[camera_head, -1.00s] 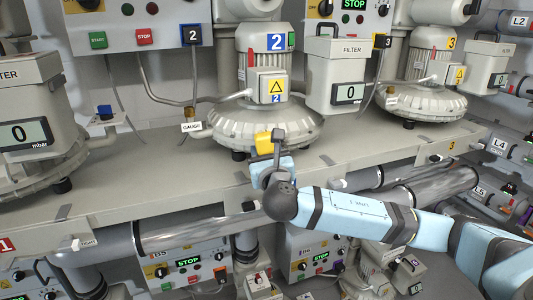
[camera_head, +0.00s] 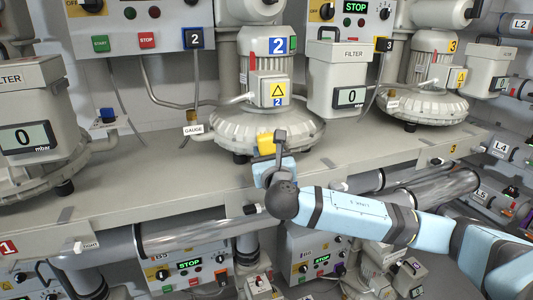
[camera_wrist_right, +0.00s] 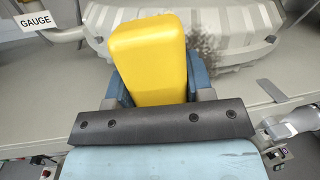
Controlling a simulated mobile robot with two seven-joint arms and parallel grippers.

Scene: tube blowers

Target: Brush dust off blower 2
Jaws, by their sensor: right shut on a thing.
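Blower 2 (camera_head: 242,130) is a grey ribbed round housing with a motor on top marked with a blue 2. Its housing fills the top of the right wrist view (camera_wrist_right: 240,25). A patch of dark specks like dust (camera_wrist_right: 206,44) lies on it, right of the yellow block. My right gripper (camera_head: 268,153) is at the blower's front lower edge, shut on a yellow block-shaped thing (camera_wrist_right: 147,50), perhaps the brush; no bristles show. The yellow thing also shows in the head view (camera_head: 265,143). I cannot tell whether it touches the housing. My left gripper is out of view.
The grey bench (camera_head: 140,185) is clear left of my gripper. A GAUGE label (camera_head: 193,129) and fitting stand left of the blower. A filter box (camera_head: 348,80) stands to its right, then blower 3 (camera_head: 425,103). Pipes run below the bench edge.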

